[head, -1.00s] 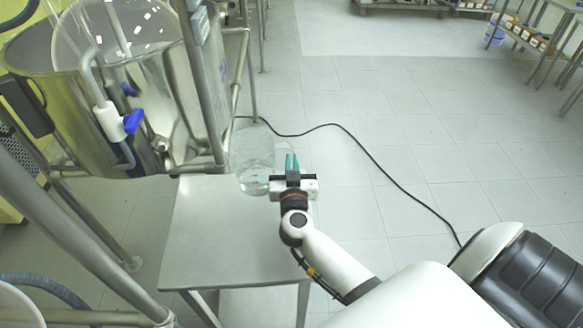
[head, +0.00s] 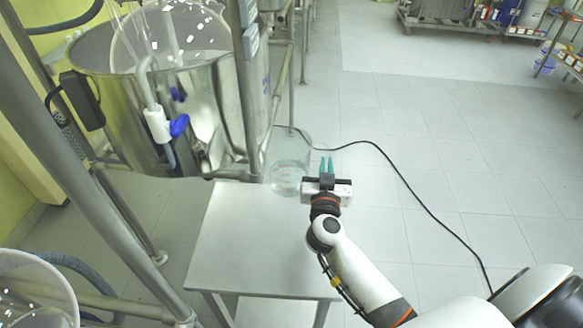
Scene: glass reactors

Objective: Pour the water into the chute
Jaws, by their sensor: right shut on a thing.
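A clear glass beaker (head: 289,182) with some water in its bottom appears at the far right edge of the small metal table. My right gripper (head: 325,166), with teal fingertips, is beside the beaker's right side and is shut on it. The contact between fingers and glass is hard to see. I cannot tell whether the beaker rests on the table or hangs above it. No chute can be clearly made out; a clear rounded vessel (head: 150,42) shows above the open steel tank (head: 222,110) at the upper left. My left gripper is not in view.
The metal table (head: 262,235) has a bare top. Metal posts (head: 85,150) and a blue-handled valve (head: 177,126) stand at the left. A black cable (head: 400,180) crosses the floor. Shelving with bottles (head: 570,60) stands far right. Open floor lies at the right.

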